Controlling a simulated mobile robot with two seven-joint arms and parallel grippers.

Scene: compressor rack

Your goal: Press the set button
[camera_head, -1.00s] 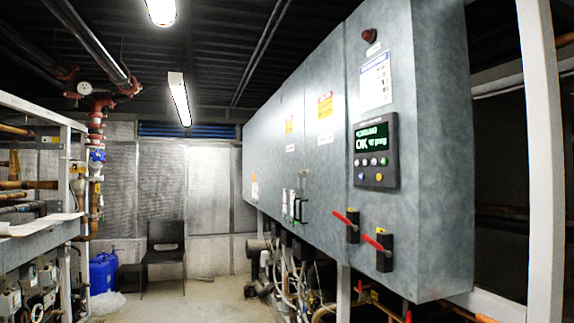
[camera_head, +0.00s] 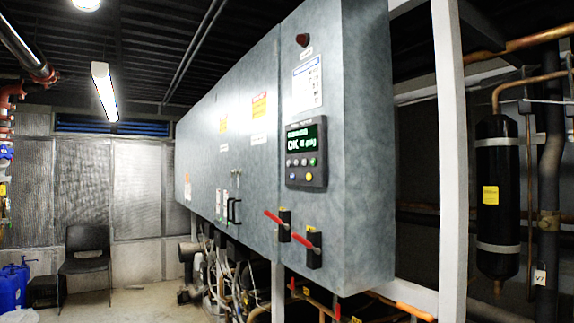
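The control panel (camera_head: 306,153) is a dark unit on the near end of the long grey cabinet, right of the picture's middle. Its green-lit screen (camera_head: 303,139) shows text that seems to read "OK" and a pressure value. Below the screen is a row of small round buttons (camera_head: 301,162), with a blue one and a yellow one (camera_head: 309,177) under it. The button labels are too small to read, so I cannot tell which is the set button. Neither of my grippers is in view.
Two red-handled switches (camera_head: 306,241) stick out below the panel. A white upright post (camera_head: 449,150) stands right of the cabinet (camera_head: 362,150), with a black cylinder (camera_head: 497,195) and pipes beyond. A black chair (camera_head: 87,256) and blue jugs (camera_head: 12,286) stand at the left. Some floor is clear at lower left.

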